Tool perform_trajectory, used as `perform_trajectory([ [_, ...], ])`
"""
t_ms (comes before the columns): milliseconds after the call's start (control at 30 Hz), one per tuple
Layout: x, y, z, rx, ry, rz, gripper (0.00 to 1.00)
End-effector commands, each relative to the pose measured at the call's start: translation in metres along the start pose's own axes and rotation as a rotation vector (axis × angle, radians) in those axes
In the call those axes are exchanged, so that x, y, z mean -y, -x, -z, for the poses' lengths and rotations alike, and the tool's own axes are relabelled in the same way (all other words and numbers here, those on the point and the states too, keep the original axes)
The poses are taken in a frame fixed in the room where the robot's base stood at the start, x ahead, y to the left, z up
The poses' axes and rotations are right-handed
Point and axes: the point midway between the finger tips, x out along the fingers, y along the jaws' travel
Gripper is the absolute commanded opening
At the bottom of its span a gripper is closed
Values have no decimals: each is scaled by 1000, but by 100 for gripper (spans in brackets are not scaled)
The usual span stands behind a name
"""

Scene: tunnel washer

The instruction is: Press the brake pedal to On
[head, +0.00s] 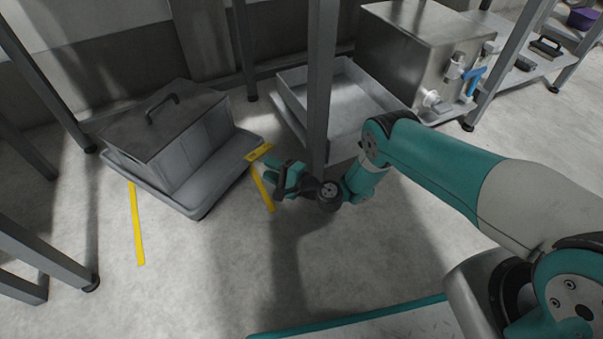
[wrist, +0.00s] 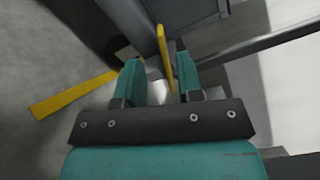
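A small yellow pedal (head: 259,152) sticks out from the right side of a low grey wheeled base (head: 192,207). In the wrist view the yellow pedal (wrist: 167,52) shows edge-on, just beyond and between the two teal fingers. My gripper (head: 271,174) is low over the floor, just below and right of the pedal in the head view. In the wrist view my gripper (wrist: 160,70) is open, with a gap between its fingers and nothing held. I cannot tell whether a finger touches the pedal. The pedal's On marking cannot be read.
A lidded grey bin (head: 170,130) with a black handle stands on the base. Yellow floor strips (head: 137,225) flank it. A metal post (head: 320,90) and grey tray (head: 340,100) stand close behind my gripper. Open floor (head: 200,265) lies in front.

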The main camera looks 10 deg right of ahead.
Motion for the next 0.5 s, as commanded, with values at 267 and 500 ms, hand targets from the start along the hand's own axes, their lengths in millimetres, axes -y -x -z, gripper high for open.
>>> perform_trajectory([
  [267, 10, 30, -3, -2, 0, 2, 34],
  [500, 9, 64, -3, -2, 0, 3, 34],
])
